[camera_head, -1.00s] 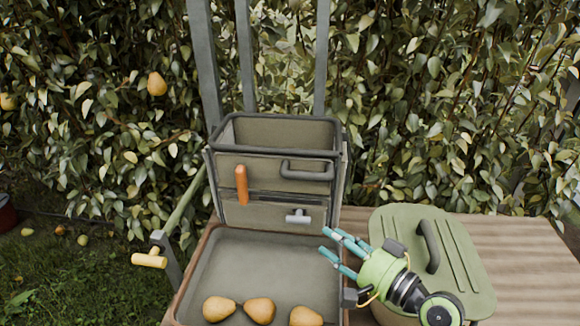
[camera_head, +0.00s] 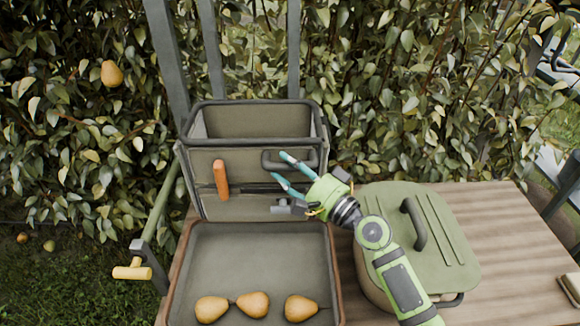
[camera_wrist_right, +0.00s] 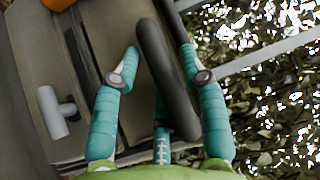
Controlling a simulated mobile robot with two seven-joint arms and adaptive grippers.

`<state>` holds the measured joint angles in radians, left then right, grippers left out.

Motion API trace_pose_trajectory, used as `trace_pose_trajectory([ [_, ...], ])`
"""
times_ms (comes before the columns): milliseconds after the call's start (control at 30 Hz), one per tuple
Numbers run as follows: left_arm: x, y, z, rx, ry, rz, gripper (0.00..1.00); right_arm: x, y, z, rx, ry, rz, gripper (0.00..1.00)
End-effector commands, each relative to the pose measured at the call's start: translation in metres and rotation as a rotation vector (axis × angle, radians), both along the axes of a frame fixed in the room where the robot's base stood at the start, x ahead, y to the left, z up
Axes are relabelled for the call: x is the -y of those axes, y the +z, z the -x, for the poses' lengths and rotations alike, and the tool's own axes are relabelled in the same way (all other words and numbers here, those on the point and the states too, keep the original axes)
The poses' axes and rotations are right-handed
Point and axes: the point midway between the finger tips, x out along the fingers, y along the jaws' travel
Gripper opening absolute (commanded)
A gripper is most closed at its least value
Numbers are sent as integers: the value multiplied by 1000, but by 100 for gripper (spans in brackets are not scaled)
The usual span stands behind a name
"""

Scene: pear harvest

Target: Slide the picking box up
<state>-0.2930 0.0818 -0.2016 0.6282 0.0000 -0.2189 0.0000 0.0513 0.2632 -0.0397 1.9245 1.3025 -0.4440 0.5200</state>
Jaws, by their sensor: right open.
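The picking box (camera_head: 207,158) is an olive-grey open-topped box with a dark rim, mounted on upright grey rails behind the tray. A dark bar handle sits on its front (camera_head: 268,163). My right gripper (camera_head: 284,171) is open at this handle in the head view. In the right wrist view the dark handle (camera_wrist_right: 168,75) passes between the open teal fingers of my gripper (camera_wrist_right: 165,75). I cannot tell whether the fingers touch it. An orange lever (camera_head: 221,179) is on the box front, left of the handle. My left gripper is out of view.
A grey tray (camera_head: 215,265) with several pears (camera_head: 253,304) lies below the box. A green lidded container (camera_head: 440,235) stands on the wooden table at right. A grey T-handle (camera_wrist_right: 58,112) is below the bar handle. A yellow-handled lever (camera_head: 132,271) is at left.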

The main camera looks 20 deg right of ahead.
Motion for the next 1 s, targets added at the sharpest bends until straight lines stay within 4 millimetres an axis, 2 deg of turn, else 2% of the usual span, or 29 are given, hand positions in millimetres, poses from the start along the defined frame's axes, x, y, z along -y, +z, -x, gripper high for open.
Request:
trace_pose_trajectory([
  [67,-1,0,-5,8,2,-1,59,0,0,0,0,0,0,43],
  [100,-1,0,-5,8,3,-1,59,0,0,0,0,0,0,39],
  [200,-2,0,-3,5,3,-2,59,0,0,0,0,0,0,0],
  [433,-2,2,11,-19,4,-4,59,0,3,0,-1,1,-1,0],
  [567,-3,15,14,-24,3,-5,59,0,18,0,2,1,-1,0],
  [667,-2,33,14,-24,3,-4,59,0,40,0,5,2,-1,0],
  [1000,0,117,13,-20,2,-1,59,1,135,0,12,-2,-4,0],
])
